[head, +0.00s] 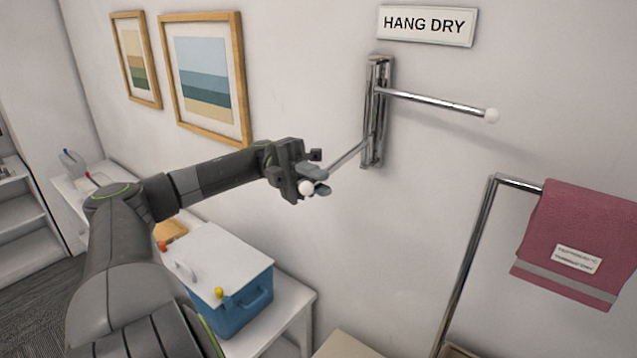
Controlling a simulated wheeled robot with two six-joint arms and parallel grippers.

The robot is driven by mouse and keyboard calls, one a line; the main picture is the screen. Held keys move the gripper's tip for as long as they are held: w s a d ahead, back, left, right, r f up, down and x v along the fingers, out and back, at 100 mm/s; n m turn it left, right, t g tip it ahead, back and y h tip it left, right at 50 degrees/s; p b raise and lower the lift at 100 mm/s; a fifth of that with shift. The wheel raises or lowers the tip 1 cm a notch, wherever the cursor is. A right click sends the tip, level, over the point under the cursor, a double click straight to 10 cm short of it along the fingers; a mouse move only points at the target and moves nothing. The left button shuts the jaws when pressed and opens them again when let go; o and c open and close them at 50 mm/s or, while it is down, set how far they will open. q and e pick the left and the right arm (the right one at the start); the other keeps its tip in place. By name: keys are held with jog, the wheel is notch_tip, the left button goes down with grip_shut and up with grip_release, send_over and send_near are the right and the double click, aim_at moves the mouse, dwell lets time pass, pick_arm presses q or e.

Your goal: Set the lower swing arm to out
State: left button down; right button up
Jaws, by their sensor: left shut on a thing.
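A chrome wall bracket (377,112) carries two swing arms below the HANG DRY sign. The upper swing arm (437,101) points right along the wall and ends in a white ball tip. The lower swing arm (349,153) points left and out from the wall toward me. Its white ball tip (306,188) shows at my left gripper. My left gripper (318,182) is shut on the lower swing arm near that tip, and its fingers hide part of the rod. My right gripper is not in view.
A HANG DRY sign (427,25) is on the wall. A chrome stand (471,255) with a red towel (580,240) is at the right. A blue box with a white lid (225,275) sits on a white bench below my left arm. Two framed pictures (203,75) hang at the left.

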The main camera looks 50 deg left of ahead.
pick_arm(q)
jog(key=shift+a, duration=0.15)
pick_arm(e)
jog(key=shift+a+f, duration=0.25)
pick_arm(q)
jog(key=shift+r, duration=0.1)
jog(key=c, duration=1.4)
grip_release()
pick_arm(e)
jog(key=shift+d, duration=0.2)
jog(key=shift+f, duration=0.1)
